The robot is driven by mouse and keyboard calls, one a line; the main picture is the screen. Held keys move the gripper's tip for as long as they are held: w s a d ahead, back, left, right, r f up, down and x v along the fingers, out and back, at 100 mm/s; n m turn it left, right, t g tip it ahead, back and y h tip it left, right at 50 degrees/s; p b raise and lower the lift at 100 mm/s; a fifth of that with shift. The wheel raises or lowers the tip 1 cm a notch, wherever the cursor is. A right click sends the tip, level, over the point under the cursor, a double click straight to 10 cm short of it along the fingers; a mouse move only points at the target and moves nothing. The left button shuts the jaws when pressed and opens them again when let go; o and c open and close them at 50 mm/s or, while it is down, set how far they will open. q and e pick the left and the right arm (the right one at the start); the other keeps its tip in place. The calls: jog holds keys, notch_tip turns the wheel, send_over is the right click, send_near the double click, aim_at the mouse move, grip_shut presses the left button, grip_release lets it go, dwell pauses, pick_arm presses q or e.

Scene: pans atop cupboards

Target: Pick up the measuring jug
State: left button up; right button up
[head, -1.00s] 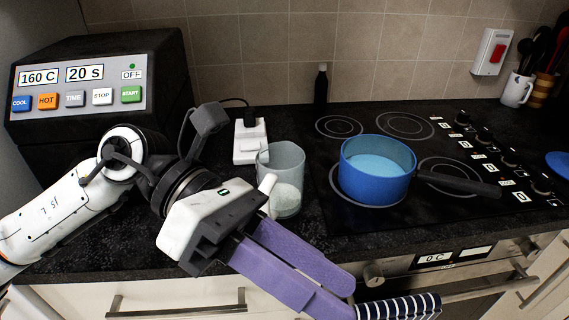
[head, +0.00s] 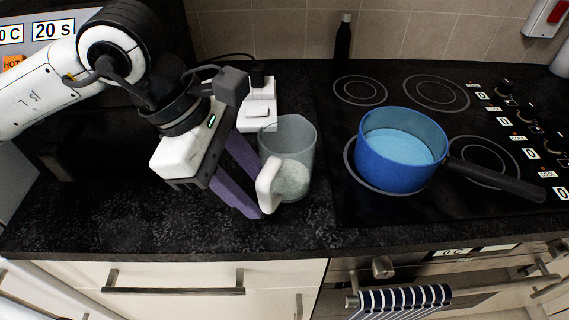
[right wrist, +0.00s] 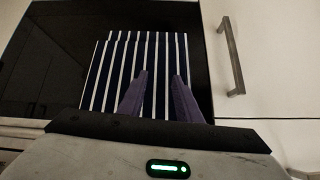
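The measuring jug (head: 302,150) is a clear grey-green jug on the dark worktop, left of the hob, with pale granular contents low inside. Its white handle (head: 268,188) faces the front left. My left gripper (head: 257,197) is just left of the jug, pointing down and right, its purple fingers apart. The fingertips are at the handle, which hides part of them; I cannot tell whether they touch it. My right gripper (right wrist: 160,75) shows in the right wrist view, fingers apart and empty, in front of a striped towel (right wrist: 112,75).
A blue pan (head: 390,175) with pale blue contents stands on the hob right of the jug, its dark handle pointing right. A white socket block (head: 258,108) is behind the jug. A dark bottle (head: 343,42) stands at the wall. The worktop's front left is clear.

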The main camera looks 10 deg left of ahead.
aim_at(267, 216)
pick_arm(q)
jog(key=x, duration=0.5)
grip_shut()
